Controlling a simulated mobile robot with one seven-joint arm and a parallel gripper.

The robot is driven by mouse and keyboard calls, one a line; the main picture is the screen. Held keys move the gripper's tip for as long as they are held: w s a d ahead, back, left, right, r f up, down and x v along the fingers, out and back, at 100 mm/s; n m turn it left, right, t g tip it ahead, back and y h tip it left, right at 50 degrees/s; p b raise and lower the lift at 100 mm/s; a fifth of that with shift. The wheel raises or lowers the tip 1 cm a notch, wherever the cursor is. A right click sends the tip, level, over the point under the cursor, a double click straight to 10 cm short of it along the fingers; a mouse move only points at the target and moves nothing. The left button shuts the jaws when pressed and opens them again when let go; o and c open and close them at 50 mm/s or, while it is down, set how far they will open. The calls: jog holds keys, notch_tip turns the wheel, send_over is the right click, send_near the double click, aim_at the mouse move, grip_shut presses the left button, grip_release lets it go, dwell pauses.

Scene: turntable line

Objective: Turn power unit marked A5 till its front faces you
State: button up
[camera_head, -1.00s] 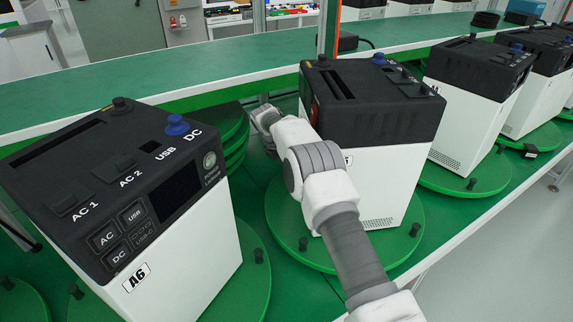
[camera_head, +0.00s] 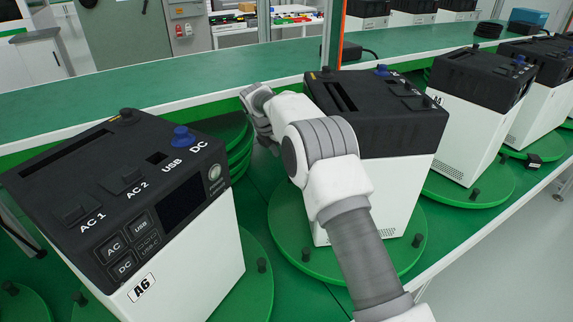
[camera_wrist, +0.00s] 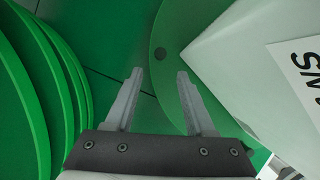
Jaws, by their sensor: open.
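The power unit (camera_head: 385,165) in the middle is white with a black top and stands on a round green turntable (camera_head: 288,232). My arm covers part of its near side, and its mark is hidden now. A vent shows low on the near white side, and the blue knob sits at the top's far edge. My gripper (camera_wrist: 160,72) is open and empty. In the wrist view its fingers point at the rim of a turntable (camera_wrist: 182,20) with a dark peg (camera_wrist: 160,53) beyond the tips. A white unit's corner (camera_wrist: 225,60) is right of the fingers, apart from them.
The unit marked A6 (camera_head: 195,265) stands close at left on its own turntable. Stacked green discs (camera_head: 240,150) lie behind it; green discs (camera_wrist: 40,80) also fill the wrist view's left. More units, such as one at right (camera_head: 465,125), continue the row. A green shelf (camera_head: 200,73) runs behind.

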jog(key=v, duration=0.6)
jog(key=shift+r, duration=0.25)
jog(key=shift+s, duration=0.1)
